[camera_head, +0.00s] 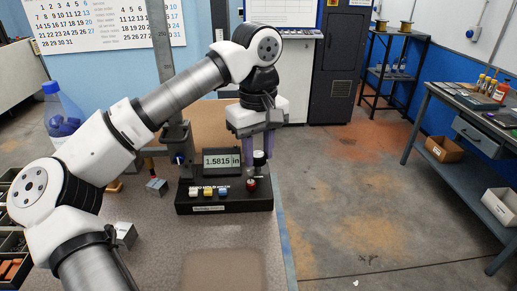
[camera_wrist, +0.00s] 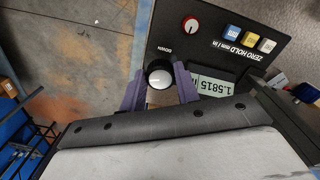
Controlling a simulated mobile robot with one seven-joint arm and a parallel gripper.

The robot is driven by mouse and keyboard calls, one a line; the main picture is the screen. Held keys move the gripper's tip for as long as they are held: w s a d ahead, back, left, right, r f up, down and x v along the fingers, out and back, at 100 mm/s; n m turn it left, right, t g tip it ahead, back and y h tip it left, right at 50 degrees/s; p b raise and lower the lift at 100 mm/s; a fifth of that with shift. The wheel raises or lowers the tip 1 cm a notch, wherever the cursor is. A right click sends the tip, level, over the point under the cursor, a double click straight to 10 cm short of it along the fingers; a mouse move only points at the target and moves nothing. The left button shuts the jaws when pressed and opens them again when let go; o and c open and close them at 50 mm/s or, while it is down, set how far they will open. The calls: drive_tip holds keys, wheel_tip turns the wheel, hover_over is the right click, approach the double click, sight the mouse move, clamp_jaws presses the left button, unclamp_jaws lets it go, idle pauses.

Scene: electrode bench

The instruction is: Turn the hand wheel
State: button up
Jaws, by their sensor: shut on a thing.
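The hand wheel, a small round dark knob with a pale face, shows between my two purple fingers in the wrist view (camera_wrist: 160,76). In the head view it is a dark knob (camera_head: 259,158) at the right end of the black instrument base (camera_head: 225,208). My gripper (camera_wrist: 159,84) is shut on the hand wheel, with one finger on each side; in the head view it (camera_head: 257,146) points down from above. The word DOWN is printed beside the wheel. The display (camera_head: 222,160) reads 1.5815 in. The wheel's lower part is partly hidden.
A blue-tinted bottle (camera_head: 61,115) and small metal blocks (camera_head: 157,186) are on the bench to the left. The floor right of the bench is open.

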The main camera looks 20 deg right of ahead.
sight(257, 155)
drive_tip(key=o, duration=1)
drive_tip(key=shift+c, duration=0.2)
wheel_tip(257, 155, up, 14)
drive_tip(key=shift+a, duration=0.15)
drive_tip(key=shift+f, duration=0.1)
